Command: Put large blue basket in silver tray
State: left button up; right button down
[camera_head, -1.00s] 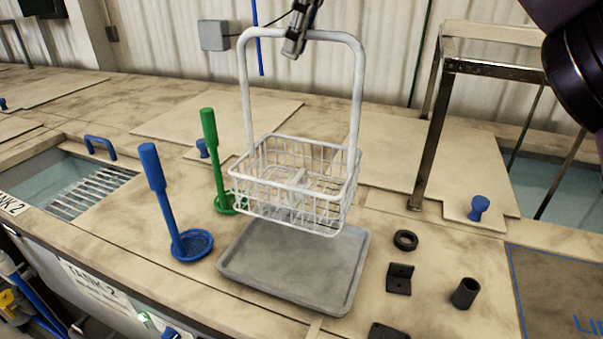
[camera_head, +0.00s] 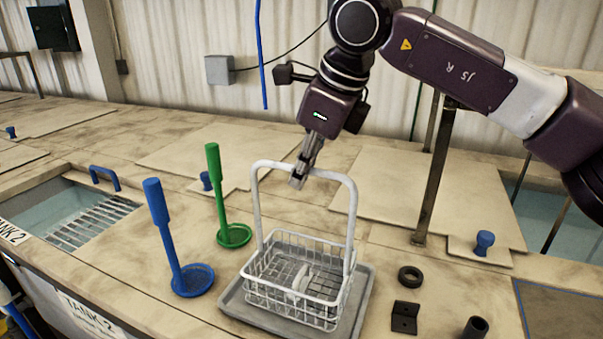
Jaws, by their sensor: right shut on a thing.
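A large basket (camera_head: 297,281) of wire mesh with a tall hoop handle shows in the head view. It looks white, not blue. It is over the grey, silver-looking tray (camera_head: 363,312), within the tray's outline, and appears to rest on it; the contact underneath is hidden. My right gripper (camera_head: 300,178) is shut on the top bar of the basket's handle, with my right arm coming in from the upper right. The basket is upright. A small pale item lies inside it. My left gripper is not in view.
A blue-handled dipper (camera_head: 168,236) and a green-handled dipper (camera_head: 222,192) stand left of the tray. A black ring (camera_head: 410,276), a black bracket (camera_head: 405,317) and a black tube (camera_head: 475,328) lie to its right. A metal frame (camera_head: 437,170) stands behind right. An open tank (camera_head: 85,215) is at left.

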jog(key=shift+f, duration=0.4)
jog(key=c, duration=2)
grip_release()
jog(key=shift+f, duration=0.2)
jog(key=shift+c, duration=0.2)
jog(key=shift+r, duration=0.25)
jog(key=b+v, duration=0.2)
jog(key=v, duration=1)
